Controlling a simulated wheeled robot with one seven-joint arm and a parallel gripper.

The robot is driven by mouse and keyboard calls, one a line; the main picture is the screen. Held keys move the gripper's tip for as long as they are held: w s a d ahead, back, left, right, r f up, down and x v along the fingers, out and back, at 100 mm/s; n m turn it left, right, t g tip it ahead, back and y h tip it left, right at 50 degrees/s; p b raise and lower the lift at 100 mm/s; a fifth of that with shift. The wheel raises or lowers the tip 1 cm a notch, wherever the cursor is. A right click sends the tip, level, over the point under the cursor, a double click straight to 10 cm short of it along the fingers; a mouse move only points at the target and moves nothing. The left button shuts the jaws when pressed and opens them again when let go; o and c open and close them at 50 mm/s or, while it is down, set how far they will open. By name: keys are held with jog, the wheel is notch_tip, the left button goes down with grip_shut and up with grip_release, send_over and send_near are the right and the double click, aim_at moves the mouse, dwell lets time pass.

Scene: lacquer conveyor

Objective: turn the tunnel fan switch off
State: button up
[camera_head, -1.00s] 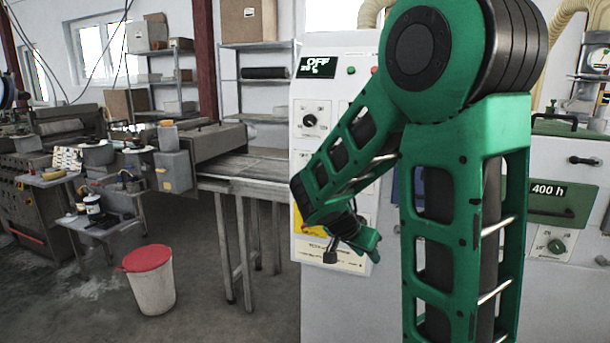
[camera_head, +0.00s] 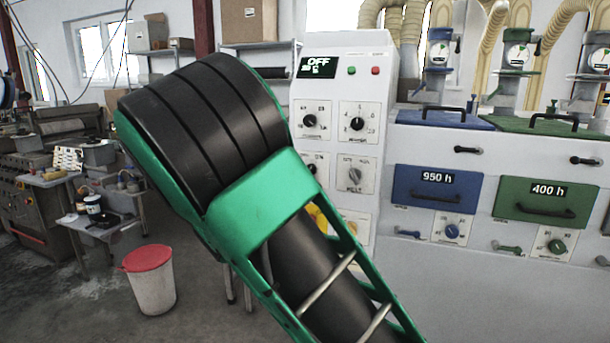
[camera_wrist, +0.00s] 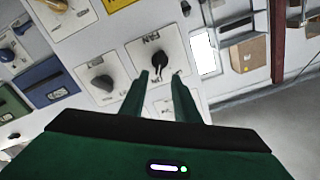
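The white control panel (camera_head: 385,95) stands at the centre of the head view, its display (camera_head: 317,66) reading OFF. The grey knob also shows in the head view (camera_head: 355,174). My gripper (camera_wrist: 161,74) is open and empty, its fingers apart in front of the black knob's plate. My arm hides the gripper in the head view.
Blue (camera_head: 436,188) and green (camera_head: 545,201) drawers with small knobs are right of the panel. A green button (camera_head: 351,71) and red button (camera_head: 375,71) sit by the display. A red-lidded bucket (camera_head: 151,285) stands on the floor at left.

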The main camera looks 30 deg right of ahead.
aim_at(309, 170)
jog(key=x, duration=0.7)
jog(key=shift+w+d, duration=0.2)
jog(key=shift+d, duration=0.15)
grip_shut()
